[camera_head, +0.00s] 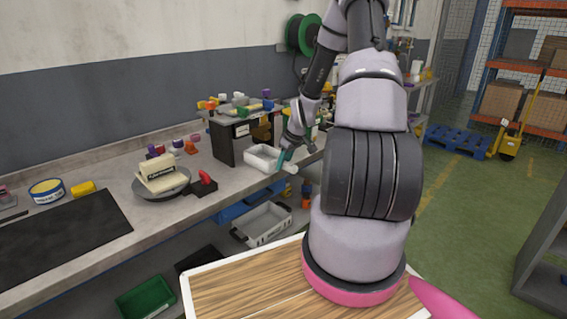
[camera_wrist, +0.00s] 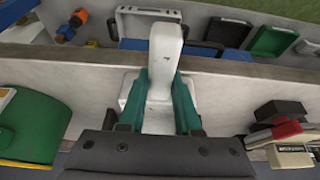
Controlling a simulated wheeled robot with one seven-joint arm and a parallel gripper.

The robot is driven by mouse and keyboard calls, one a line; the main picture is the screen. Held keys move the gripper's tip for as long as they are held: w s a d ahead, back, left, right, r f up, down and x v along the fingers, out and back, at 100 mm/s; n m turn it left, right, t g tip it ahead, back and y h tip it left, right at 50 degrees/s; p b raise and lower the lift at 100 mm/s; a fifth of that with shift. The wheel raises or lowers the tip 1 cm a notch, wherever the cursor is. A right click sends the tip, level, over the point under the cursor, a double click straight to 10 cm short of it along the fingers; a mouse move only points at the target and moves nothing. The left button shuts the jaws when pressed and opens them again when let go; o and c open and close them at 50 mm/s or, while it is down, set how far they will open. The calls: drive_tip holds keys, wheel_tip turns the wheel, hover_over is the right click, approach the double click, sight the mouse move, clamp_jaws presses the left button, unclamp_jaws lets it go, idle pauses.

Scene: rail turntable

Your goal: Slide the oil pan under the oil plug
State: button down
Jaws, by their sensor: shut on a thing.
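The white oil pan (camera_head: 258,160) sits on the grey workbench near its front edge, in front of a dark open-fronted stand. My gripper (camera_head: 284,158) has teal fingers shut on the pan's white handle. In the wrist view, my gripper (camera_wrist: 161,88) has a finger on each side of the oil pan's handle (camera_wrist: 165,50), which projects past the bench edge. Much of the pan is hidden behind my gripper there. I cannot make out the oil plug in either view.
The dark stand (camera_head: 228,144) rises behind the pan with small parts on top. A red-handled black device (camera_head: 204,184) and a round scale with a cream box (camera_head: 160,178) stand to the left. A green item (camera_wrist: 38,128) lies left in the wrist view. Grey crate (camera_head: 262,224) below.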

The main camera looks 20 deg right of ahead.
drive_tip(key=shift+f, duration=0.1)
drive_tip(key=c, duration=0.5)
unclamp_jaws()
drive_tip(key=v, duration=1.1)
drive_tip(key=shift+w, duration=0.1)
drive_tip(key=s+a+r+m+h, duration=0.15)
drive_tip(key=s+a+r, duration=0.25)
drive_tip(key=r, duration=0.5)
drive_tip(key=s+a+r+m+h, duration=0.15)
drive_tip(key=s+a+r, duration=0.25)
drive_tip(key=r, duration=0.6)
drive_tip(key=s+a+r+m+t+y, duration=0.1)
drive_tip(key=s+a+r, duration=0.2)
drive_tip(key=s, duration=0.2)
drive_tip(key=s+a+r+m+y, duration=0.1)
drive_tip(key=s+a+r+m, duration=0.1)
drive_tip(key=s+a+r, duration=0.1)
drive_tip(key=s+a+r+m+t+y, duration=0.1)
drive_tip(key=s+a+r+m, duration=0.1)
drive_tip(key=s+r, duration=0.3)
drive_tip(key=shift+s+a+r+t+y, duration=0.1)
drive_tip(key=shift+s+a+t+y, duration=0.1)
drive_tip(key=shift+s, duration=0.45)
drive_tip(key=shift+s+a+t+y, duration=0.1)
drive_tip(key=shift+s+a, duration=0.15)
drive_tip(key=shift+s, duration=0.45)
